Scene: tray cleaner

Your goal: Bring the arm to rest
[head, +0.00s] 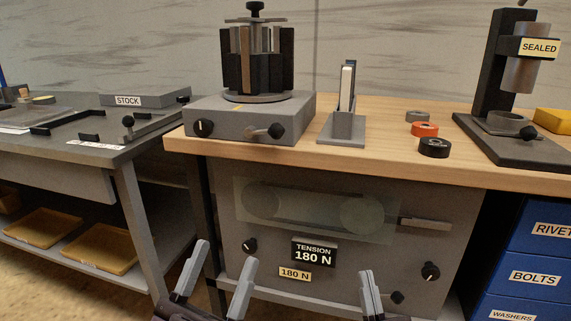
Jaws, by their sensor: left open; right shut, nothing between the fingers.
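My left gripper (222,262) is at the bottom of the head view, left of centre. Its two grey fingers point up and stand apart, with nothing between them. My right gripper (368,284) is at the bottom, right of centre. Its fingers are together and hold nothing. Both grippers appear in front of the grey cabinet (235,212) under the wooden bench (390,125). Most of both arms is out of the picture.
A grey machine (230,118) with a dark cylinder stands on the bench. An upright holder (345,125), several rings (424,129) and a press marked SEALED (490,95) are to its right. Blue drawers (535,240) stand lower right. A grey STOCK table (75,155) is at left.

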